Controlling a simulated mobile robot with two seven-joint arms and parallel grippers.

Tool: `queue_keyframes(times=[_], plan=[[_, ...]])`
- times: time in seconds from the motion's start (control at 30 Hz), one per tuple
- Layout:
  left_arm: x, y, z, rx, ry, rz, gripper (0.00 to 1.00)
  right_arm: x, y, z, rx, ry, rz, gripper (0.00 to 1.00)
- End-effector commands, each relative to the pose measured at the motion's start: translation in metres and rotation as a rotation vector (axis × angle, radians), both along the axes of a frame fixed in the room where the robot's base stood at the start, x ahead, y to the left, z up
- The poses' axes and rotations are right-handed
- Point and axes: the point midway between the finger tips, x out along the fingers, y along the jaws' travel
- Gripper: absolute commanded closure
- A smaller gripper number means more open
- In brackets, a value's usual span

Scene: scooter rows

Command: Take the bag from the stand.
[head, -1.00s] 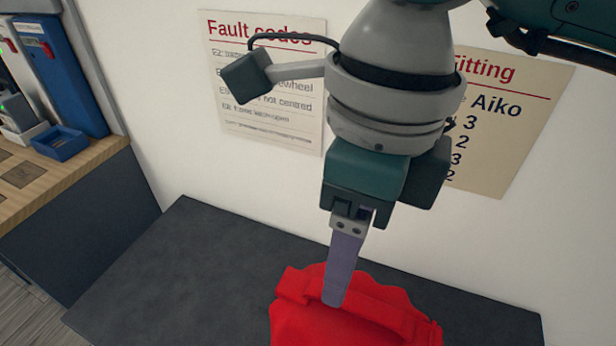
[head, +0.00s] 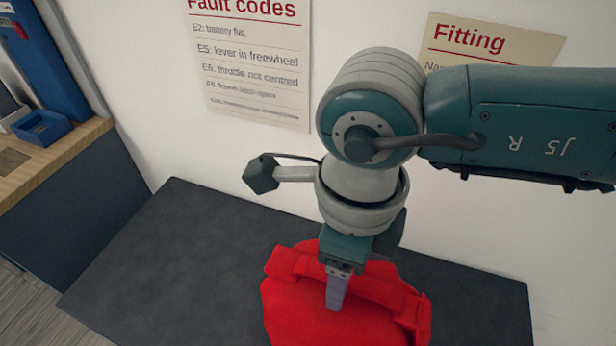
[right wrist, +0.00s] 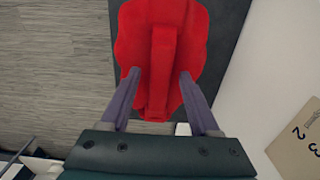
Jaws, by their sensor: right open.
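The red bag (head: 300,310) lies on the dark top of the stand (head: 165,250). A raised red strap runs across the bag's top. My right gripper (head: 335,303) points down over the bag in the head view, hiding part of the strap. In the right wrist view the bag (right wrist: 190,60) fills the upper middle, and my right gripper (right wrist: 160,85) is open, with one finger on each side of the strap (right wrist: 160,75). I cannot tell whether the fingertips touch the bag. My left gripper is in neither view.
A white wall with a fault codes poster (head: 250,60) and a fitting poster (head: 480,45) rises behind the stand. A wooden counter (head: 50,160) with a blue tray (head: 42,128) stands at the left. The stand's left part is clear.

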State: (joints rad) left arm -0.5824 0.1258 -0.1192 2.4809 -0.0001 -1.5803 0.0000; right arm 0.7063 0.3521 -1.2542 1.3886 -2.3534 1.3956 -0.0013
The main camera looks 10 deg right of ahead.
Motion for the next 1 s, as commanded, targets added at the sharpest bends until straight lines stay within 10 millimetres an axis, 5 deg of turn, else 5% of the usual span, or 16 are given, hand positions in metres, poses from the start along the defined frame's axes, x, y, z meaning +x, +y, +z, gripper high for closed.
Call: queue_keyframes(times=[0.9, 1.0], plan=[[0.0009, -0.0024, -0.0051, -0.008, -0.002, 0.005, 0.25, 0.0001, 0.0004, -0.0041, 0.001, 0.0, 0.0, 0.38], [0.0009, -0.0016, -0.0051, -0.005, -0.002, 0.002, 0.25, 0.0001, 0.0004, -0.0041, 0.001, 0.0, 0.0, 0.48]])
